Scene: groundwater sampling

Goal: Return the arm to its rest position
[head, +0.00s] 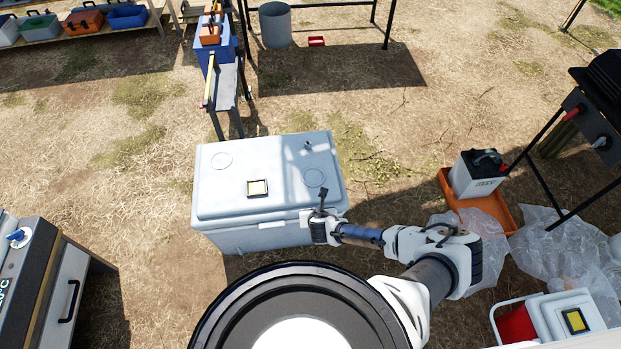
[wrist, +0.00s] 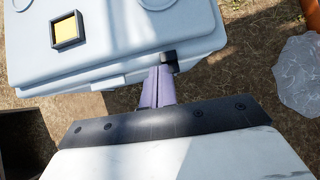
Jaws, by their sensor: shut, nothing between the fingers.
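My arm reaches out from the lower right of the head view, bent at the elbow. My gripper (head: 320,200) is at the front right edge of a pale grey cool box (head: 240,190) with its lid shut. In the wrist view the gripper fingers (wrist: 158,88) are together with nothing between them. Whether the fingertips touch the box I cannot tell.
A battery (head: 478,172) sits in an orange tray (head: 490,207) at right, with clear plastic sheeting (head: 485,245) near it. A red and white cooler (head: 560,318) is at lower right. A grey cabinet (head: 45,285) stands at left. A narrow bench (head: 226,85) stands behind the box.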

